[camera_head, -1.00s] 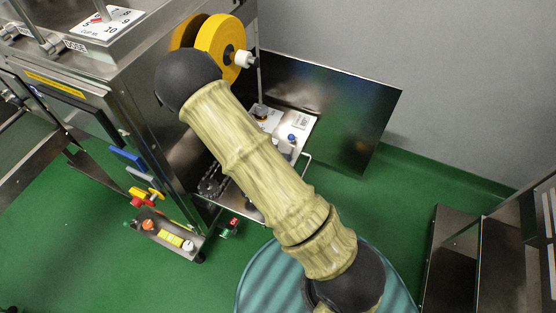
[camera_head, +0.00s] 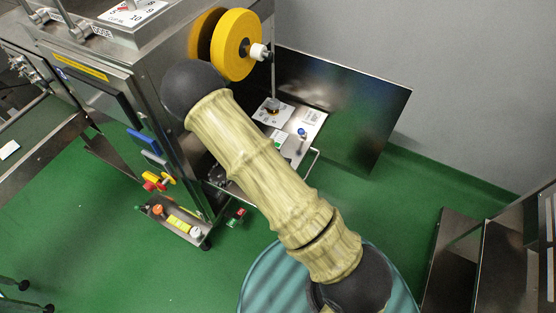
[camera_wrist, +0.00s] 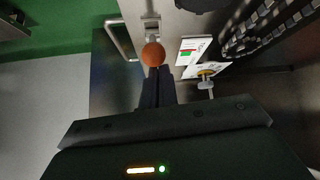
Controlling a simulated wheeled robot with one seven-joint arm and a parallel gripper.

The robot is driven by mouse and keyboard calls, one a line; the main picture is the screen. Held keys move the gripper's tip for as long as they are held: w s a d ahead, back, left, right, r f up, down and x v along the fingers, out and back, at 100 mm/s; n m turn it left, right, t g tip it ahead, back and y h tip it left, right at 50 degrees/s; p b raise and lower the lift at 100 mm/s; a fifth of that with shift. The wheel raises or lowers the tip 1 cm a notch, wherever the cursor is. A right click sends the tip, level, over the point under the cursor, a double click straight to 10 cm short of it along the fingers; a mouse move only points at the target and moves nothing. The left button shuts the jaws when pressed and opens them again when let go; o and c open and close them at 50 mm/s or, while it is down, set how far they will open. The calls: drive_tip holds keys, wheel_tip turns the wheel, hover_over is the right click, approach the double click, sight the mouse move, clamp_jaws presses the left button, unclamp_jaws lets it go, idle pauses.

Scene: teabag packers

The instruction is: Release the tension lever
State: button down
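An orange ball knob (camera_wrist: 152,54) on a metal bracket shows in the wrist view, just beyond my fingertips. It may be the tension lever's knob; no label confirms this. My gripper (camera_wrist: 157,72) has its two dark fingers side by side with no visible gap. The tips are very close to the knob, and I cannot tell whether they touch it. In the head view my arm hides the gripper. A lever with a blue ball knob (camera_head: 302,132) stands on the machine's side plate (camera_head: 290,150) there.
A yellow roll (camera_head: 236,45) sits above the plate, and a dark panel (camera_head: 345,105) stands behind it. A chain (camera_wrist: 265,25) and a white label (camera_wrist: 192,50) lie right of the knob in the wrist view. A control box (camera_head: 178,222) is at lower left.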

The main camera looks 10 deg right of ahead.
drive_tip(key=shift+s+a+f, duration=0.25)
drive_tip(key=shift+s+f, duration=0.2)
drive_tip(key=shift+s, duration=0.15)
drive_tip(key=w+d+r+p, duration=0.2)
drive_tip(key=w+r+p, duration=0.1)
drive_tip(key=r, duration=0.1)
drive_tip(key=s+a+r, duration=0.3)
drive_tip(key=s+a, duration=0.2)
drive_tip(key=s, duration=0.1)
drive_tip(key=shift+s+a+r, duration=0.35)
drive_tip(key=shift+s+a, duration=0.05)
